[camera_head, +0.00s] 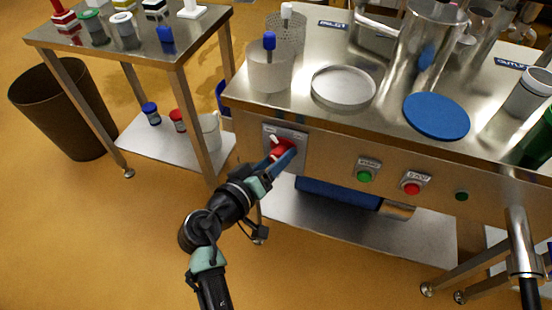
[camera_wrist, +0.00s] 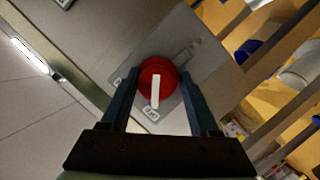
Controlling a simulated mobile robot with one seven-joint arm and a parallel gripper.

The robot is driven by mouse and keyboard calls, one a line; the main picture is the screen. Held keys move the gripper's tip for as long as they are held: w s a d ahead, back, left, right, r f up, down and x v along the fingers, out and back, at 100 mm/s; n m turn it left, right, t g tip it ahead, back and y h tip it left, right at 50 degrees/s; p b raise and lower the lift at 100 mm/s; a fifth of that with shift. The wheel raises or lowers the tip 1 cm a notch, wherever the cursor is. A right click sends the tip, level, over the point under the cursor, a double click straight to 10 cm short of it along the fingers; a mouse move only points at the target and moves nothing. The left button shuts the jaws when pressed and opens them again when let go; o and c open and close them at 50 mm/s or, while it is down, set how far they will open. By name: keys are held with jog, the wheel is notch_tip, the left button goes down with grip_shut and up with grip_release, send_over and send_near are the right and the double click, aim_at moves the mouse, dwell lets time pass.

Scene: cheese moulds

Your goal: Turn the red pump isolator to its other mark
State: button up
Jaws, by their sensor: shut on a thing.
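The red pump isolator (camera_head: 281,148) is a round knob on a grey plate (camera_head: 299,137) at the left end of the steel bench's front panel. It also shows in the wrist view (camera_wrist: 150,68), with a white pointer bar (camera_wrist: 155,92) aimed at a small label (camera_wrist: 151,114) at the plate's lower edge. Another label (camera_wrist: 118,82) is at the plate's left; neither can be read surely. My gripper (camera_head: 285,154) is at the knob. In the wrist view its two fingers (camera_wrist: 159,76) are shut on the knob from left and right.
A green button (camera_head: 364,176) and a red button (camera_head: 411,188) are to the right on the same panel. A white beaker (camera_head: 269,72) and a shallow dish (camera_head: 343,87) stand on the bench above. A side table (camera_head: 140,48) is at the left. Open floor lies in front.

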jog(key=shift+d+r+n+h, duration=0.3)
jog(key=shift+d+h, duration=0.1)
jog(key=shift+d, duration=0.1)
jog(key=o, duration=1.2)
jog(key=shift+a+f, duration=0.1)
jog(key=shift+a, duration=0.05)
jog(key=shift+s+a, duration=0.2)
jog(key=shift+a, duration=0.05)
jog(key=p+v, duration=0.2)
jog(key=v, duration=1)
jog(key=shift+s, duration=0.2)
